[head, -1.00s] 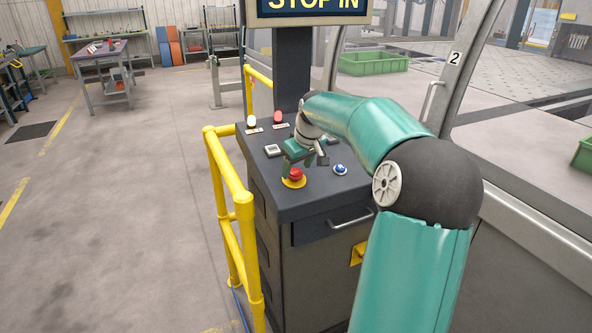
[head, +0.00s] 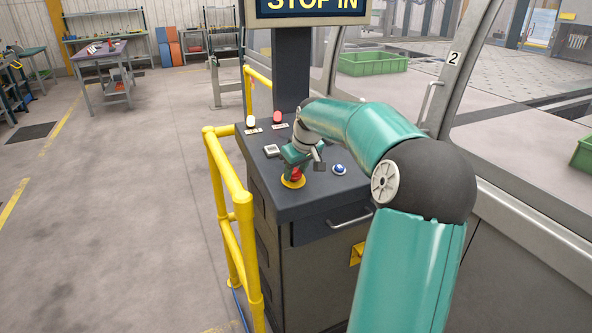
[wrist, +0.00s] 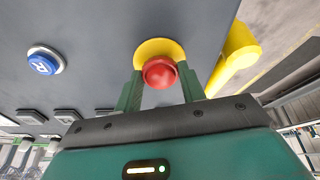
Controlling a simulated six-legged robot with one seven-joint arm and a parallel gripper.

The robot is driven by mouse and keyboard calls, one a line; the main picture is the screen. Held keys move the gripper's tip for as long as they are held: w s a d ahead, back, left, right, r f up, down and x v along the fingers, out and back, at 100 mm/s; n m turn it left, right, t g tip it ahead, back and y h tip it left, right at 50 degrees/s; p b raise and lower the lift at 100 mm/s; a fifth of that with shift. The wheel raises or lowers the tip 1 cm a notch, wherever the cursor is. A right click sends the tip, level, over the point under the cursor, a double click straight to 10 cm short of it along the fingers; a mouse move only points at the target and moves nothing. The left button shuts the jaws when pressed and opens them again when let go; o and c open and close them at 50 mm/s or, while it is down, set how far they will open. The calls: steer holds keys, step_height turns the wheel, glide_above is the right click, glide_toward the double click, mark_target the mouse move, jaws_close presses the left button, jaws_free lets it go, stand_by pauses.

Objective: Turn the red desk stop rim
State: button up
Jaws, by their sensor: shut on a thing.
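The red stop button (head: 295,174) sits on a yellow base (head: 292,183) on the dark desk top (head: 320,195). In the wrist view the red button (wrist: 160,73) lies between my two green fingers, with its yellow base (wrist: 158,48) behind it. My gripper (head: 293,168) is at the button from above, and it also shows in the wrist view (wrist: 161,82). It is shut on the red rim, with one finger on each side. My gripper hides part of the button in the head view.
A blue button (head: 339,169) marked R in the wrist view stands to the right on the desk. White and red lamps (head: 277,117) are at the back, near the sign post (head: 292,70). A yellow guard rail (head: 228,175) runs along the desk's left side.

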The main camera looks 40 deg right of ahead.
steer(key=m, duration=0.4)
steer(key=shift+w+a+h, duration=0.15)
steer(key=shift+a+h, duration=0.05)
steer(key=shift+h, duration=0.2)
steer(key=shift+m+g, duration=0.4)
steer(key=shift+m, duration=1.7)
